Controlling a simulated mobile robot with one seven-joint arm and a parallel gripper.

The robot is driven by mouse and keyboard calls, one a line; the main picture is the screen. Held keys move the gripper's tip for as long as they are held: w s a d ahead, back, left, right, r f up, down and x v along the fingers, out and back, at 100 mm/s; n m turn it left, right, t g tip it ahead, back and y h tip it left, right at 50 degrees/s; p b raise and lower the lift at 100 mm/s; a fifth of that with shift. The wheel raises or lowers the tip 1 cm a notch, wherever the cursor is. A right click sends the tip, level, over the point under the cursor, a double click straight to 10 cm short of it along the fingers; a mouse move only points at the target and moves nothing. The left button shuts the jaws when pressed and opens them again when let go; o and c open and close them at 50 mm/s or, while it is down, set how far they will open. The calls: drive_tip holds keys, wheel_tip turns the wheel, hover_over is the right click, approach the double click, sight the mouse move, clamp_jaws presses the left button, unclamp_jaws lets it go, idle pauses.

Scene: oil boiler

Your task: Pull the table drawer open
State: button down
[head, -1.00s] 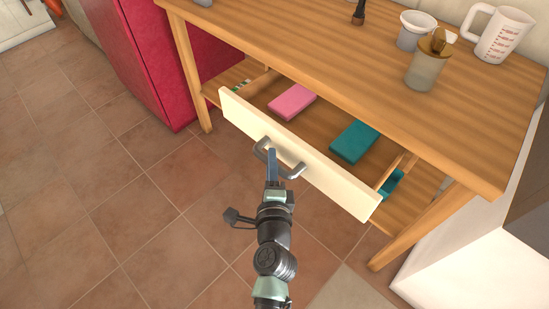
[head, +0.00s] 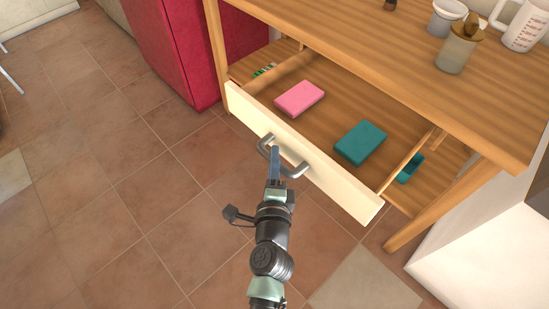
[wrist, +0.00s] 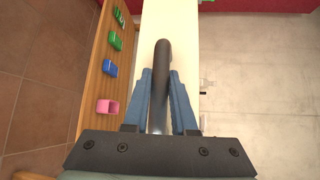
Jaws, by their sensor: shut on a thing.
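The table drawer has a cream front (head: 310,160) and stands pulled well out from under the wooden table. A grey bar handle (head: 295,171) is fixed to its front. My gripper (head: 274,152) is shut on the handle near its left end. In the wrist view, the blue fingers (wrist: 162,100) lie on both sides of the dark handle bar (wrist: 161,65), with the cream drawer front (wrist: 180,30) behind it. A pink block (head: 299,98) and a teal block (head: 360,142) lie inside the drawer.
The wooden table top (head: 390,60) holds a measuring jug (head: 524,25), a jar (head: 456,52) and a white cup. A red cabinet (head: 175,50) stands at the left. A white box-like unit (head: 480,255) is at the right. The tiled floor (head: 130,200) in front is clear.

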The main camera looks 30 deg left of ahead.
drive_tip(key=shift+d, duration=0.1)
drive_tip(key=c, duration=0.7)
unclamp_jaws()
drive_tip(key=shift+c, duration=0.2)
drive_tip(key=b+v, duration=0.2)
drive_tip(key=v, duration=1.1)
